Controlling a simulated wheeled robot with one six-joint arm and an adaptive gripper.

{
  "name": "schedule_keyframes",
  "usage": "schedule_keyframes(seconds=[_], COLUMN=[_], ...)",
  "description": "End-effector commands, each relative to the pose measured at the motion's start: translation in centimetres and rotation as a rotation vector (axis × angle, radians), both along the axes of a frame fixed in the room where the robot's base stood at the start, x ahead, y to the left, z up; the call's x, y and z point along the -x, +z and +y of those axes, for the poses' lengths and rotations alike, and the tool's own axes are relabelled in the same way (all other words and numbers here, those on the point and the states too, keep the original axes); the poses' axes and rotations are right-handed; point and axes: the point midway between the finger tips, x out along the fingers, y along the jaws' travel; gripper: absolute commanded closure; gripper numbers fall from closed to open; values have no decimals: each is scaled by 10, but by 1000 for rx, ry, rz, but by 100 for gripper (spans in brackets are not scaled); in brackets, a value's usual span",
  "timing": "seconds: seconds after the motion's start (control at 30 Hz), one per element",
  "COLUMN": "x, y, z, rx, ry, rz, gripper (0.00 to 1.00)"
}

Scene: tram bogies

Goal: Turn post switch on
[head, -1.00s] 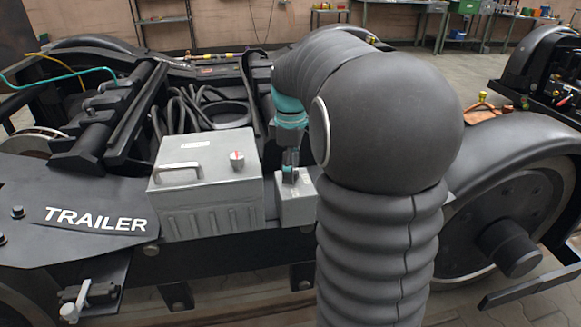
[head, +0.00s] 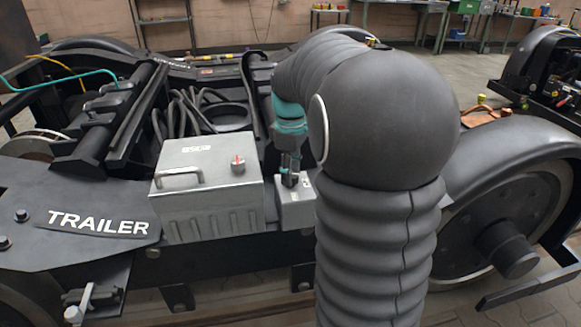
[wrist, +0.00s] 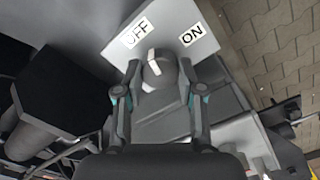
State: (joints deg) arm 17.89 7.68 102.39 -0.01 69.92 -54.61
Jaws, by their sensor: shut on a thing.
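The post switch is a small pale grey box (head: 294,215) beside a larger grey box in the head view. In the wrist view its plate (wrist: 175,15) carries an OFF label (wrist: 135,33) on the left and an ON label (wrist: 191,38) on the right. Its dark grey rotary knob (wrist: 160,70) has a white pointer mark, which points up, nearer OFF than ON. My gripper (wrist: 160,88) is shut on the knob, one finger on each side. In the head view my gripper (head: 290,180) points down onto the small box, and the knob is hidden there.
The larger grey box (head: 208,195) has a handle and a red-marked knob (head: 238,164). A black plate marked TRAILER (head: 97,223) lies left. Dark cables and frame beams stand behind. A large wheel (head: 510,235) is at the right.

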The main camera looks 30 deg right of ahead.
Motion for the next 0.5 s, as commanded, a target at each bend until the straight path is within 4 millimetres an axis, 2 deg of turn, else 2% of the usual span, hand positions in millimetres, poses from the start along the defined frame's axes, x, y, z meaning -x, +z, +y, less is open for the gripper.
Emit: schedule_keyframes(seconds=[0.5], x=[0], y=[2], z=[0], rx=[0], ry=[-488], rz=[1], gripper=[96])
